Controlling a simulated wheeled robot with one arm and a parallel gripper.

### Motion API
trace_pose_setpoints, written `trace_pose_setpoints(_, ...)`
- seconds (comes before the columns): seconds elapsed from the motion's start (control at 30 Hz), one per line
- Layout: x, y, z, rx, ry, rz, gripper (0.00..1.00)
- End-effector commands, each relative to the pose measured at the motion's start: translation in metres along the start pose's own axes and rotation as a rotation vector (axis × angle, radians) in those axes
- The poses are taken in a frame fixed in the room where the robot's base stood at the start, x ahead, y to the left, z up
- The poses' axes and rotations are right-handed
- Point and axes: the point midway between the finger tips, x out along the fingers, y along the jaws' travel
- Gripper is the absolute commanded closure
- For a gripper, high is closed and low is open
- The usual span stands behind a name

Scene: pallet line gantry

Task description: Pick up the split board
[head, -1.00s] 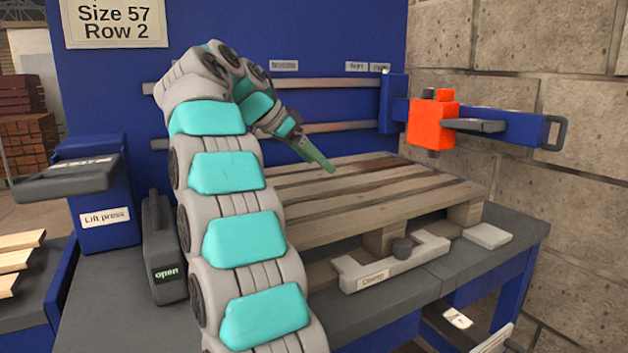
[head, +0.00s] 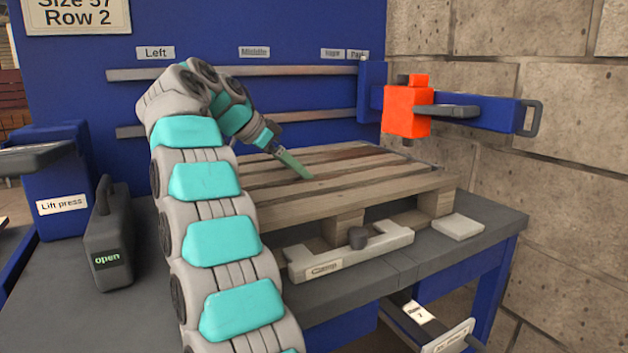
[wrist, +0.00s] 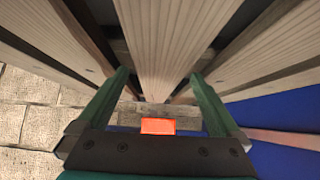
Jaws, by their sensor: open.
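A wooden pallet (head: 370,197) with several top boards lies on the bench. One board toward its back (head: 345,155) is darker and reddish; no split can be made out on any board, so I cannot tell which is the split one. My gripper (head: 300,168) reaches over the pallet from the left, its green fingers close to the top boards. In the wrist view my gripper (wrist: 160,76) is open, its two fingers apart on either side of one pale board (wrist: 165,40). Whether they touch it cannot be told.
An orange tool head (head: 407,110) hangs on a blue gantry arm at the right. A clamp (head: 350,255) sits at the pallet's front, beside a pale flat block (head: 457,227). A grey box reading "open" (head: 107,235) and a lift press (head: 60,195) stand left. A stone wall closes the right.

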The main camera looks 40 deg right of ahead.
Motion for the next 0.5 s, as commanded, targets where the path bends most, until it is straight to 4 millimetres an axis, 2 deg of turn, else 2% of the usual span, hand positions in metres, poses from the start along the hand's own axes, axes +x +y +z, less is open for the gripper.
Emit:
trace_pose_setpoints(0.23, -0.0005, -0.0006, 0.0012, 0.000, 0.001, -0.001, 0.01)
trace_pose_setpoints(0.5, -0.0004, -0.0007, 0.0012, 0.000, 0.001, -0.001, 0.31)
